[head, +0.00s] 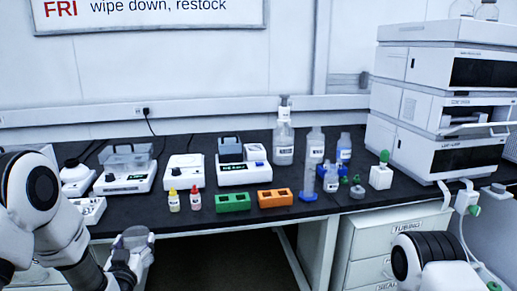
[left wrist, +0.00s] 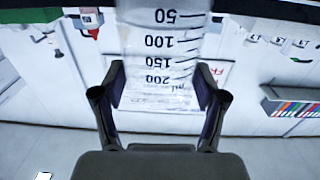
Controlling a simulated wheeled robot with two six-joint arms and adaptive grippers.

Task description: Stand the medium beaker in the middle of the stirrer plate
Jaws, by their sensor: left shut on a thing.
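My left gripper (head: 130,254) is shut on a clear beaker (head: 136,238), held in front of the bench's front edge at the lower left. In the left wrist view the beaker (left wrist: 162,45) sits between both fingers and shows marks from 50 to 200; its size name cannot be read. A white flat-topped unit with a front knob, which looks like the stirrer plate (head: 184,172), stands on the bench, up and right of the gripper. Its top looks bare. My right gripper is out of view; only part of that arm shows at the lower right.
Yellow-capped (head: 174,201) and red-capped (head: 195,199) bottles stand in front of the flat-topped unit. A green rack (head: 233,202) and an orange rack (head: 275,198) lie to the right. A lidded balance-like unit (head: 124,178) stands left. Bottles and a cylinder (head: 308,180) stand further right.

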